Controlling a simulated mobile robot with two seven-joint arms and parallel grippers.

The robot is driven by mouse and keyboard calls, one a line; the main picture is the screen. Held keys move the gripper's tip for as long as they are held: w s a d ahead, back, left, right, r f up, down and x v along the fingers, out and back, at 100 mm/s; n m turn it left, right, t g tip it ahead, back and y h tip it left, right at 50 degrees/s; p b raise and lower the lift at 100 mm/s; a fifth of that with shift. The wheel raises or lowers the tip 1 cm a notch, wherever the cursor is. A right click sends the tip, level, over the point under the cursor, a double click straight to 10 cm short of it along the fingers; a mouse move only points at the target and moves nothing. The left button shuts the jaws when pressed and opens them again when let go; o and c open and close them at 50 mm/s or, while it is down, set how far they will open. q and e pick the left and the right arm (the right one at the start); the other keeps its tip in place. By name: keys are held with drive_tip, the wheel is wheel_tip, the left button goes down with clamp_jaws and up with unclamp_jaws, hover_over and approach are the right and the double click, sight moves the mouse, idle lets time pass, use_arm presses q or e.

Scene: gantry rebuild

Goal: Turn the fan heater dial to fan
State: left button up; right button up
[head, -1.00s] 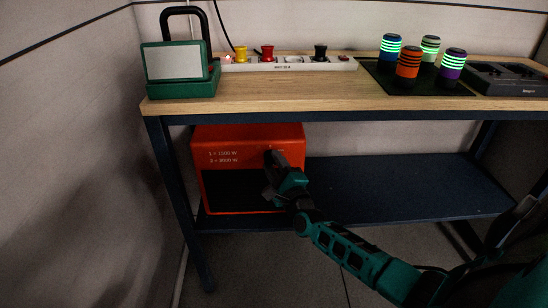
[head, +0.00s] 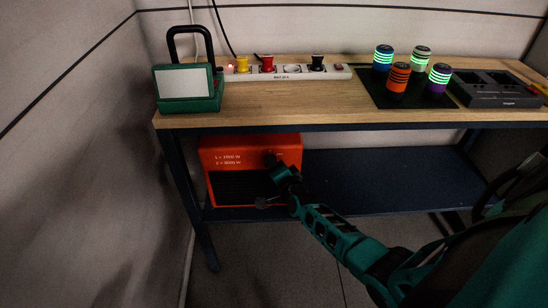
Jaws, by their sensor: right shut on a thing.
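The orange-red fan heater (head: 227,147) stands on the lower shelf at its left end, with white wattage lettering on its front and a dark grille (head: 228,186) below. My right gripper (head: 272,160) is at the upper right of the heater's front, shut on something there. The dial is hidden behind the gripper, so its setting cannot be read. My left gripper is not in view.
The dark lower shelf (head: 375,180) is bare to the right of the heater. The wooden bench top (head: 300,95) above carries a green work lamp (head: 187,88), a power strip (head: 290,74), several striped cylinders on a black mat (head: 380,97) and a dark charger (head: 495,90).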

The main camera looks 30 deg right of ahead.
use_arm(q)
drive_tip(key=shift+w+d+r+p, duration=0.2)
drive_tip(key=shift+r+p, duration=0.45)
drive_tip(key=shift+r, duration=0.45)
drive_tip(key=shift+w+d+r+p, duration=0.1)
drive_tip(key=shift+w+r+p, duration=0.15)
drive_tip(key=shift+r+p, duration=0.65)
use_arm(e)
drive_tip(key=shift+r+n+g+h, duration=0.1)
drive_tip(key=shift+n+g+h, duration=0.35)
drive_tip(key=shift+n, duration=0.65)
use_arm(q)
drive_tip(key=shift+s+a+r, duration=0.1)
use_arm(e)
drive_tip(key=o, duration=1)
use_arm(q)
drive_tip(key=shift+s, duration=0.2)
use_arm(e)
drive_tip(key=shift+o, duration=0.2)
